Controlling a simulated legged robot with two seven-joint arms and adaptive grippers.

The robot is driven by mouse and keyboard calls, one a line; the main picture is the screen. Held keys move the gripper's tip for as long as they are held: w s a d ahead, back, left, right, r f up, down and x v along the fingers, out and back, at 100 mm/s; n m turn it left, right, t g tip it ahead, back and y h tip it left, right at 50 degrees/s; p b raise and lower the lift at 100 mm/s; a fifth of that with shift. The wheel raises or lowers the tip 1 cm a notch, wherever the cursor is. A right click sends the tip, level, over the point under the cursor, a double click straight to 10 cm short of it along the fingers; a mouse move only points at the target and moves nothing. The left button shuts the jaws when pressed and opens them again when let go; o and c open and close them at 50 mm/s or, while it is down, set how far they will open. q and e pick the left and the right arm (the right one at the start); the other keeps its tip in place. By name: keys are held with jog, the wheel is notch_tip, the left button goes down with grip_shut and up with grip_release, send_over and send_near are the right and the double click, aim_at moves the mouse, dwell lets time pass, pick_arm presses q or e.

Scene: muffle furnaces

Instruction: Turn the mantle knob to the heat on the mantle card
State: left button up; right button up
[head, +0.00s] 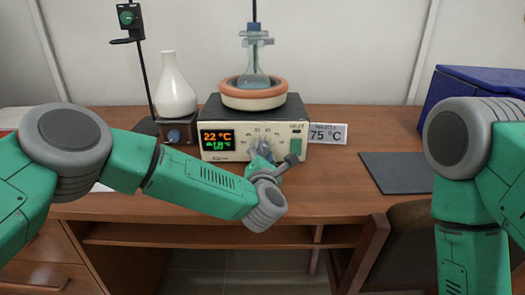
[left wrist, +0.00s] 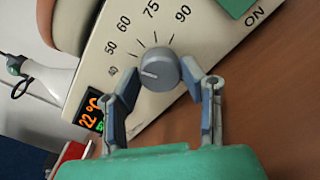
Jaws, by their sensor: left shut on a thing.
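The heating mantle's control box (head: 212,152) stands on the desk with an orange and green display reading about 22 °C. Its grey round knob (left wrist: 160,68) has a pale pointer line aimed left, near the 40 mark. The scale runs 40, 50, 60, 75, 90. My left gripper (head: 264,153) is at the box front, shut on the knob, one finger on each side, and partly hides it in the head view. The mantle card (head: 328,134) stands right of the box and reads 75 °C. My right gripper is out of view.
A glass flask (head: 254,66) is clamped in the orange-rimmed mantle bowl (head: 254,102) on the box. A white flask (head: 175,88) stands left on a small unit (head: 178,131). A dark mat (head: 396,172) and blue box (head: 470,88) are at right.

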pick_arm(q)
jog(key=m, duration=0.2)
jog(key=m+p, duration=0.1)
jog(key=m, duration=0.1)
jog(key=m+p, duration=0.1)
jog(key=m, duration=0.1)
jog(key=shift+s+d+m, duration=0.15)
jog(key=shift+d+m, duration=0.1)
jog(key=shift+m, duration=0.05)
jog(key=m+p, duration=0.1)
jog(key=m, duration=0.2)
jog(key=shift+f, duration=0.15)
jog(key=shift+f+m+p, duration=0.1)
jog(key=shift+m+p, duration=0.3)
jog(key=shift+m, duration=0.7)
jog(key=shift+s+f, duration=0.1)
jog(key=o, duration=0.9)
jog(key=shift+o, duration=1.2)
